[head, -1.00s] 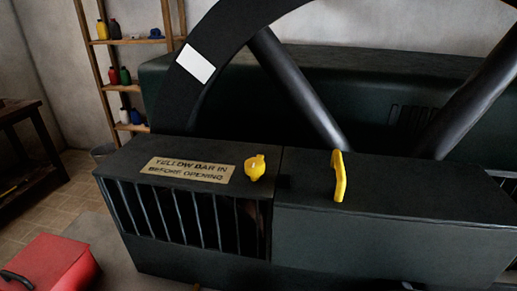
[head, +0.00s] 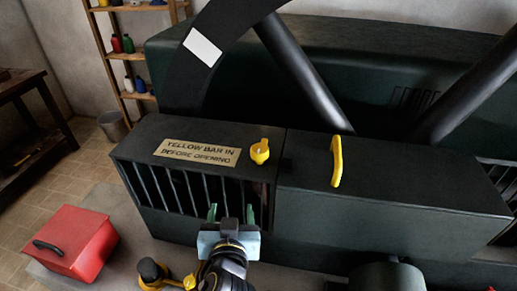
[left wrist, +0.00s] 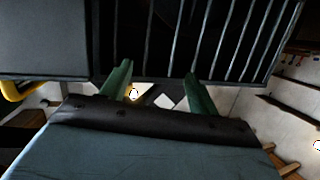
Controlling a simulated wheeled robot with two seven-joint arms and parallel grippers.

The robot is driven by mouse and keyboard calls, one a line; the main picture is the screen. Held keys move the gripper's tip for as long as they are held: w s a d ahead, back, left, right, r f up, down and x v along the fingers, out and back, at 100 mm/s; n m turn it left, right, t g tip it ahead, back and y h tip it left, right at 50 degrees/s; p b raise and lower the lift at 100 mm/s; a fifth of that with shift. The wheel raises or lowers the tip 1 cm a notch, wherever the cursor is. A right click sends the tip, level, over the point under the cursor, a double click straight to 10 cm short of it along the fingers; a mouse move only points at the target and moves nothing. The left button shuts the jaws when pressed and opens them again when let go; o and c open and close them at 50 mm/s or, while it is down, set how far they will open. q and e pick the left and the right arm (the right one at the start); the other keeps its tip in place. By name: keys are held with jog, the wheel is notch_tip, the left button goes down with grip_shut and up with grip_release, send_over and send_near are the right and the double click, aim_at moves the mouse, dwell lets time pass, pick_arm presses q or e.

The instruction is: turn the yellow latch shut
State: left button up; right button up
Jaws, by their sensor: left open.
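A small round yellow piece with a short tab, which looks like the latch (head: 260,152), sits on the dark housing top near the seam, right of the printed plate. A longer yellow handle (head: 336,162) stands on the housing to the right of the seam. My left gripper (head: 231,212) is open and empty, its green fingers in front of the barred housing front, below the latch. In the left wrist view its fingers (left wrist: 160,80) are apart before the dark bars, with nothing between them. The round latch cannot be made out there. My right gripper is not in view.
The plate (head: 197,152) reads "YELLOW BAR IN BEFORE OPENING". Black bars (head: 170,189) cover the housing front. A big spoked wheel (head: 222,38) rises behind. A red toolbox (head: 80,238) sits at lower left. The housing top around the latch is clear.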

aim_at(260, 144)
pick_arm(q)
jog(key=w+d+r+t+h, duration=0.1)
jog(key=w+d+r+t, duration=0.15)
jog(key=d+r, duration=0.45)
jog(key=shift+m+t, duration=0.25)
jog(key=shift+m, duration=0.15)
jog(key=w+p, duration=0.1)
jog(key=w, duration=0.2)
jog(key=w+p, duration=0.1)
jog(key=w, duration=0.3)
jog(key=w+a+p, duration=0.1)
jog(key=w, duration=0.2)
jog(key=shift+w+r, duration=0.15)
jog(key=shift+r, duration=0.15)
jog(key=shift+w+f, duration=0.1)
jog(key=shift+w, duration=0.7)
jog(key=c, duration=1)
jog(key=shift+h+p, duration=0.3)
jog(key=shift+h, duration=0.1)
